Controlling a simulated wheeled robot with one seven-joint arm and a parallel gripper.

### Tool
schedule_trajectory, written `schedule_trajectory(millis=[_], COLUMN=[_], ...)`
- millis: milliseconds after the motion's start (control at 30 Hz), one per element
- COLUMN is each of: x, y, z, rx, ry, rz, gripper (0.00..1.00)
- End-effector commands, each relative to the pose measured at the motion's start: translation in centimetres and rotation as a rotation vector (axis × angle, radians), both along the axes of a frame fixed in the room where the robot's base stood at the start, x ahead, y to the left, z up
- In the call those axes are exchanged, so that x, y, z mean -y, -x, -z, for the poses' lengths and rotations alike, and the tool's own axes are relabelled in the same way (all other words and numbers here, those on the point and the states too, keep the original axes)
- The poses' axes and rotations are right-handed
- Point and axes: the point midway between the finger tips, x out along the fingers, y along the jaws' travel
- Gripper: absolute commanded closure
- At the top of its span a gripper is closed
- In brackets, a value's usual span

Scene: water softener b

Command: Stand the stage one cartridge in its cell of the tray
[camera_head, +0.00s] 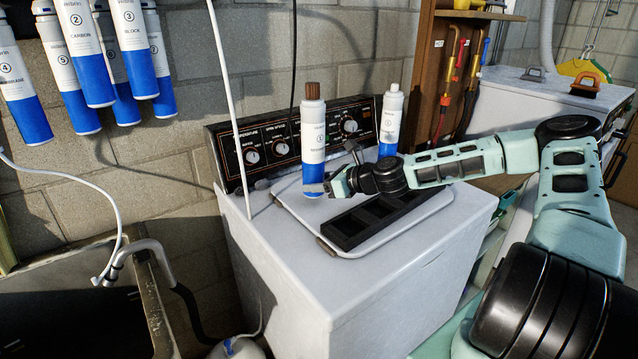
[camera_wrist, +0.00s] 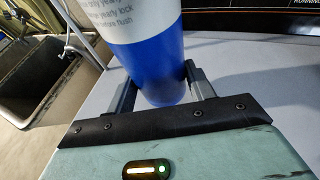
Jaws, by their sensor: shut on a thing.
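A white and blue cartridge with a brown top (camera_head: 313,130) is upright in my gripper (camera_head: 328,186), above the left part of the washer top. In the wrist view, the fingers of my gripper (camera_wrist: 160,88) are on either side of the cartridge's blue lower end (camera_wrist: 155,62). I cannot read a stage number on it. The black tray (camera_head: 347,240) lies to the right of and nearer than the cartridge, with dark open cells; my wrist hides its far part. A second, white-topped cartridge (camera_head: 391,115) stands behind my wrist, its foot partly hidden.
The tray rests on a pale board (camera_head: 437,207) on the white washer (camera_head: 270,270). A control panel (camera_head: 270,148) rises behind. A white pipe (camera_head: 230,90) stands upright at left. Several cartridges (camera_head: 75,50) hang on the wall. A sink (camera_head: 80,310) is at lower left.

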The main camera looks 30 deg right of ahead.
Motion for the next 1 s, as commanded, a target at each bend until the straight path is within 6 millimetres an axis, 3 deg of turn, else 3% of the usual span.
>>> schedule_trajectory(millis=[1000], x=[0.0], y=[0.0], z=[-5.0], rx=[0.001], ry=[0.000], rz=[0.000], gripper=[0.72])
